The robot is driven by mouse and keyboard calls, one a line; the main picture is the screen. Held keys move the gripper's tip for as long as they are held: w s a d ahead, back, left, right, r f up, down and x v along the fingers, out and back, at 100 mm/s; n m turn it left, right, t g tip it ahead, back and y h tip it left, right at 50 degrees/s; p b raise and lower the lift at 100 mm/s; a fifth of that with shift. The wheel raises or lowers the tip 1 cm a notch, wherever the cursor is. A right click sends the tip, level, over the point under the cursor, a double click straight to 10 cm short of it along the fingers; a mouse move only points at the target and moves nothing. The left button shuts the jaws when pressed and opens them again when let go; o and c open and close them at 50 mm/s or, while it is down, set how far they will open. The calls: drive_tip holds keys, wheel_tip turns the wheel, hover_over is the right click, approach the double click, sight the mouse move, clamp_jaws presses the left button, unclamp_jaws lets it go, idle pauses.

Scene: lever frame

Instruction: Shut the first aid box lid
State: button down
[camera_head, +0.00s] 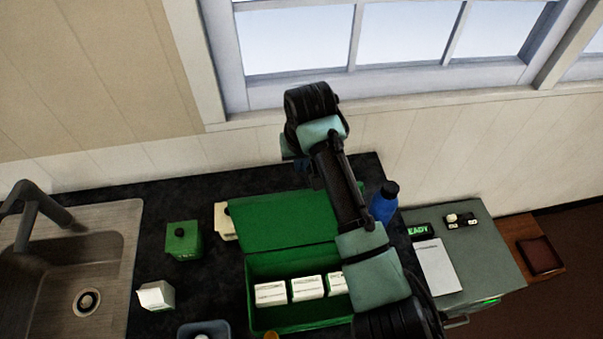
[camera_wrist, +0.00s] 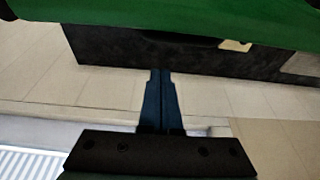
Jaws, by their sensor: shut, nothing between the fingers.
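The first aid box (camera_head: 300,322) is a green open box on the dark counter, holding several white packs. Its green lid (camera_head: 270,222) stands open, tilted back toward the wall. In the wrist view a broad green surface that looks like the lid (camera_wrist: 160,16) crosses the top of the picture. My gripper (camera_wrist: 161,72) is shut and empty, its fingertips pointing toward the lid with a visible gap. In the head view my arm crosses the right side of the box and lid, and my fingertips are hidden behind it.
A blue bottle (camera_head: 384,203) stands right of the lid. A grey-green unit (camera_head: 470,260) is further right. A green canister (camera_head: 184,240), a white carton (camera_head: 156,295) and a sink (camera_head: 85,270) are at left. The window wall is close behind the counter.

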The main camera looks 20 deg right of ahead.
sight(297, 213)
drive_tip(key=p, duration=0.1)
drive_tip(key=s+f+p, duration=0.2)
drive_tip(key=p, duration=0.1)
drive_tip(key=shift+s+a+f, duration=0.15)
drive_tip(key=shift+a+f, duration=0.1)
drive_tip(key=shift+a, duration=0.1)
drive_tip(key=shift+f+b, duration=0.1)
drive_tip(key=shift+b, duration=0.2)
